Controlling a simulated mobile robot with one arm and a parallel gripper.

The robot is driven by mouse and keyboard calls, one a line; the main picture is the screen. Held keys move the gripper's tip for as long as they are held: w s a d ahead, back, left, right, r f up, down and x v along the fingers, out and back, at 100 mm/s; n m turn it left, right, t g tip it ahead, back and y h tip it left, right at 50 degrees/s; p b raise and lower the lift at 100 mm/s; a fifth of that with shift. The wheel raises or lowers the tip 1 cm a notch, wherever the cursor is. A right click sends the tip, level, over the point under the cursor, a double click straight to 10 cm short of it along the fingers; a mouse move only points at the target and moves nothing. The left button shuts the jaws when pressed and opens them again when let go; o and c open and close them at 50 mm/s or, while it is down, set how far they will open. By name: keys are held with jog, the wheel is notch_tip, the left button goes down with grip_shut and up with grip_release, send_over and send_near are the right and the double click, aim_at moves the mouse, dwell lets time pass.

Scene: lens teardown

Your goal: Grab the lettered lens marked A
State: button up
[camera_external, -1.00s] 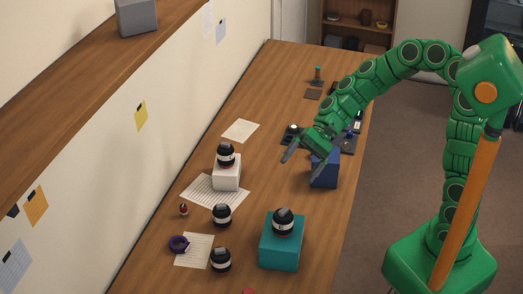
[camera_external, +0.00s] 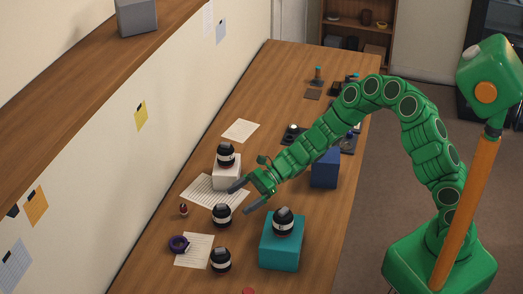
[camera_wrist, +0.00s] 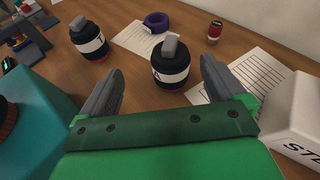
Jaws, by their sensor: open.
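The lens marked with what looks like an A (camera_wrist: 170,66) is a black cylinder with a white band and grey top tab. It stands upright on the table, ahead of and between my fingers in the wrist view. In the external view the same lens (camera_external: 222,216) stands just to the left of my gripper (camera_external: 237,199). My gripper (camera_wrist: 160,70) is open and empty, and its fingers point toward the lens. A gap to the lens appears to remain in the external view. The lens's lower front is visible; its letter is small and partly blurred.
Another lens (camera_wrist: 90,40) stands left, its mark unclear. Lenses also sit on the teal block (camera_external: 277,254) and white block (camera_external: 222,182). A purple ring (camera_external: 179,244), small red bottle (camera_external: 184,209) and papers lie near the wall. A blue block (camera_external: 325,170) stands behind my gripper.

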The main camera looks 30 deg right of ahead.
aim_at(214, 222)
jog(key=f, duration=0.1)
jog(key=f+m, duration=0.1)
jog(key=f, duration=0.1)
jog(key=shift+w+a, duration=0.1)
jog(key=shift+w, duration=0.25)
jog(key=shift+a+f+m+t, duration=0.15)
jog(key=shift+f+m+t, duration=0.15)
jog(key=shift+f, duration=0.05)
jog(key=shift+x, duration=3.7)
jog(key=shift+w+f, duration=0.1)
jog(key=shift+w, duration=0.1)
jog(key=c, duration=1.5)
